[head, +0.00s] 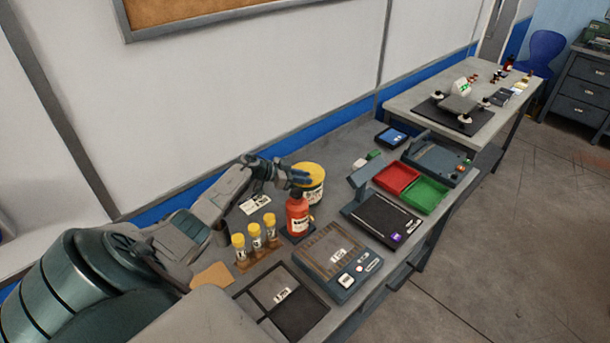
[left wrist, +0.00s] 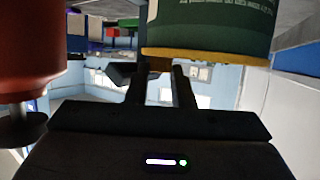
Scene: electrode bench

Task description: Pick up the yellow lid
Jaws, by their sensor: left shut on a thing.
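The yellow lid (head: 312,171) sits on top of a jar (head: 315,193) with a dark and pale label, near the wall side of the bench. In the left wrist view, which looks upside down, the lid's yellow rim (left wrist: 215,56) lies against the dark green jar body (left wrist: 210,28), with no gap visible between them. My left gripper (head: 292,176) reaches in from the left and is shut on the lid's near edge. Its two dark fingers (left wrist: 160,80) meet the rim in the left wrist view. The far side of the lid is hidden there. My right gripper is not in view.
A red bottle (head: 298,216) stands close in front of the jar, and also close by in the left wrist view (left wrist: 30,50). Three yellow-capped vials (head: 256,237) stand left of it. A scale-like device (head: 335,258) and red (head: 396,178) and green (head: 427,194) trays lie rightward.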

